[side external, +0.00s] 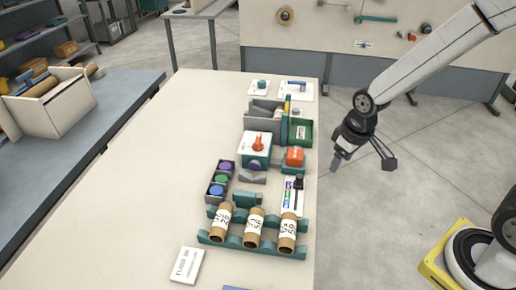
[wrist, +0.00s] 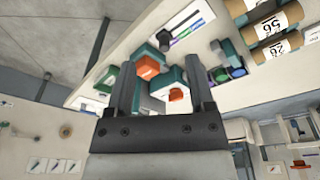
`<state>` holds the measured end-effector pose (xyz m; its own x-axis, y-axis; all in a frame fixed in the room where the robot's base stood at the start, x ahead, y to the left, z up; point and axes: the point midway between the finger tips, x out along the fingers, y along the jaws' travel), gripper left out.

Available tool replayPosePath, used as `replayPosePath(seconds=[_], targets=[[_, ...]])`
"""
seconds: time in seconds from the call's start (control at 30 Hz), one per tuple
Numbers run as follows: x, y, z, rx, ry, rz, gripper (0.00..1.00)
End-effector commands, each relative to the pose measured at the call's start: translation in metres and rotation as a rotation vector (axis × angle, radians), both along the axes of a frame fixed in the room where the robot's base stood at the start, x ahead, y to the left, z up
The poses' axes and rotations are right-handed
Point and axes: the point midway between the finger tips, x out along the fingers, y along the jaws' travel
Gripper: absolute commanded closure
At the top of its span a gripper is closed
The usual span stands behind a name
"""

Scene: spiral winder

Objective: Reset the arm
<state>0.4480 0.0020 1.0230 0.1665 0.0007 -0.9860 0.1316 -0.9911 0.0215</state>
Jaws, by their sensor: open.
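My gripper (side external: 363,158) hangs in the air off the right side of the long pale table (side external: 120,150) in the side external view. Its two fingers are spread wide with nothing between them. In the wrist view my gripper (wrist: 160,82) also shows open and empty, and the table appears tilted beyond the fingers. The winder unit (side external: 256,148), a white box with an orange knob on top, stands near the table's right edge, left of my gripper. An orange button block (side external: 295,156) sits beside it.
Several labelled cardboard tubes (side external: 254,229) lie on a teal rack (side external: 212,238) at the table's near end. Purple, green and blue buttons (side external: 221,179) are left of a slider panel (side external: 292,196). Behind the winder stands a green tray (side external: 301,132).

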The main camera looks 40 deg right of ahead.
Motion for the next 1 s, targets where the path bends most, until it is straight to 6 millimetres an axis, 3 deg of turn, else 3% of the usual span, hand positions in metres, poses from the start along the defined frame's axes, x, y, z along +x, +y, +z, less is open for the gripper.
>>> replayPosePath(seconds=[0.13,0.33,1.0], targets=[[-0.030,-0.001,0.008,0.012,-0.035,-0.067,0.31],[-0.052,-0.002,0.011,0.023,-0.059,-0.121,0.31],[-0.057,-0.002,0.011,0.026,-0.064,-0.132,0.31]])
